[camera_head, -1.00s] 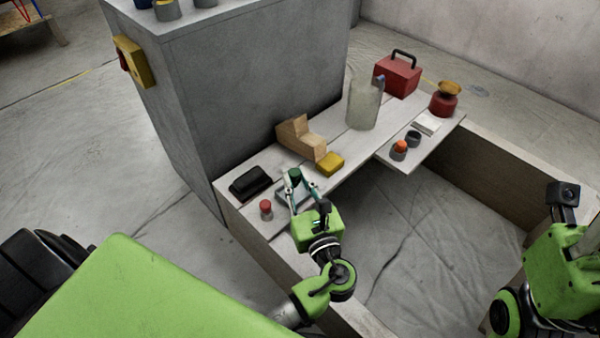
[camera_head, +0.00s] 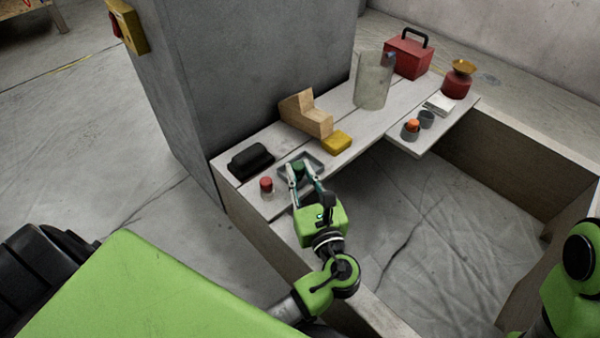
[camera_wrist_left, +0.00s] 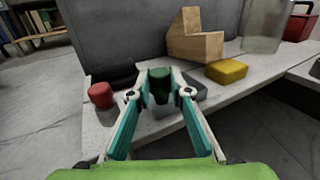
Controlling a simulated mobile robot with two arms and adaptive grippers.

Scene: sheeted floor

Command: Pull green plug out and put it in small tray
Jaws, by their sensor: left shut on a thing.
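The green plug (camera_wrist_left: 159,83) is dark green and sits between the fingertips of my left gripper (camera_head: 299,170). My left gripper (camera_wrist_left: 160,92) is shut on it and holds it over the small grey tray (camera_head: 313,157). In the left wrist view the tray (camera_wrist_left: 196,92) shows partly behind the fingers. I cannot tell whether the plug touches the tray floor. My right arm is at the lower right edge of the head view, with its gripper out of frame.
A red-topped plug (camera_head: 266,187) and a black case (camera_head: 250,160) are left of the tray.

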